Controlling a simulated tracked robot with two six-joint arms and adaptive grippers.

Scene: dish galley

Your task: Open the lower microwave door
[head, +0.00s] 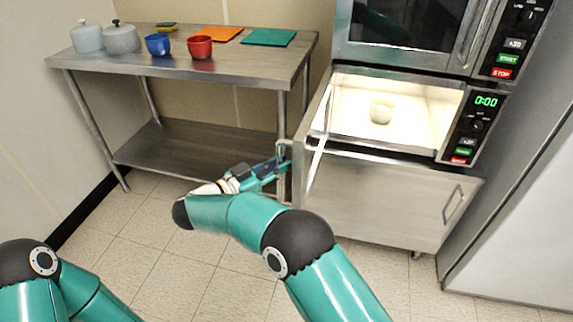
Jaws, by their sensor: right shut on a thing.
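The lower microwave (478,125) has its lit cavity exposed, with a pale round thing (381,112) inside. Its door (317,125) stands swung out to the left, seen nearly edge-on. My right gripper (279,166) is at the door's outer side, shut on the door handle (284,150). The fingertips are small and partly hidden around the handle. Only part of my left arm shows at the lower left; its gripper is out of view.
An upper microwave (405,58) sits above, its door shut. A cabinet (385,205) is below. At the left, a steel table (130,66) holds two lidded pots, a blue mug (158,44), a red mug (200,47) and coloured boards. The floor (220,285) in front is clear.

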